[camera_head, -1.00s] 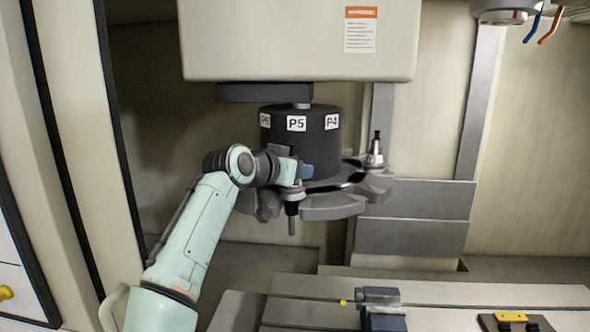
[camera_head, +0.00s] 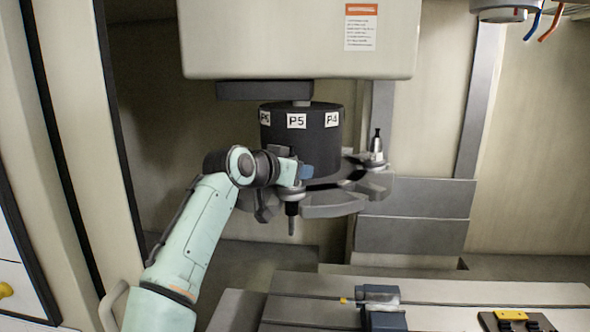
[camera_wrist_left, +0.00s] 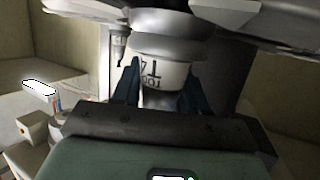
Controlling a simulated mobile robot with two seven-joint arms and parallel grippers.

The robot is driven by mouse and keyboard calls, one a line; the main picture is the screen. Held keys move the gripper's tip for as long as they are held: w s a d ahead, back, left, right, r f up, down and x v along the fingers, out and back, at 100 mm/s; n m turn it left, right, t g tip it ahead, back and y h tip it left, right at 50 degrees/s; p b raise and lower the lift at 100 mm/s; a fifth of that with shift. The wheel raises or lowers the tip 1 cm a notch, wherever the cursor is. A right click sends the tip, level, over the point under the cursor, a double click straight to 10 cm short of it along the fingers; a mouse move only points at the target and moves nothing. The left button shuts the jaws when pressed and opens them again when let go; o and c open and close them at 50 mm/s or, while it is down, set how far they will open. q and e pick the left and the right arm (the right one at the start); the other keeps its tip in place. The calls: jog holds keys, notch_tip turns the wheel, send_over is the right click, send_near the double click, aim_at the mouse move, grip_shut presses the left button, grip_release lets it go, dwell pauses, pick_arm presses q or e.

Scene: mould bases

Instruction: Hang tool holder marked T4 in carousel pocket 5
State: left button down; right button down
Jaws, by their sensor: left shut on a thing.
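The tool holder marked T4 (camera_wrist_left: 160,75) is between the fingers of my left gripper (camera_wrist_left: 160,92) in the left wrist view, its label turned on its side. In the head view my left gripper (camera_head: 296,180) is shut on it at the front of the carousel (camera_head: 330,205), below the label P5 (camera_head: 296,121). The holder's tool (camera_head: 291,215) points down. My gripper and wrist hide part of pocket 5, so I cannot tell whether the holder is fully seated. My right gripper is not in view.
Another tool holder (camera_head: 376,150) stands upright in the carousel's right side, near label P4 (camera_head: 332,119). The machine head (camera_head: 290,40) hangs above. A vise (camera_head: 380,305) sits on the machine table (camera_head: 450,291) below. A grey column stands behind on the right.

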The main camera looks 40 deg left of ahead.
pick_arm(q)
jog(key=shift+s, duration=0.1)
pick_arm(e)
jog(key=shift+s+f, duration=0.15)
pick_arm(q)
jog(key=c, duration=0.5)
grip_release()
jog(key=shift+f, duration=0.3)
jog(key=b+v, duration=0.2)
jog(key=v, duration=1.1)
jog(key=shift+s+r, duration=0.2)
jog(key=shift+r, duration=0.1)
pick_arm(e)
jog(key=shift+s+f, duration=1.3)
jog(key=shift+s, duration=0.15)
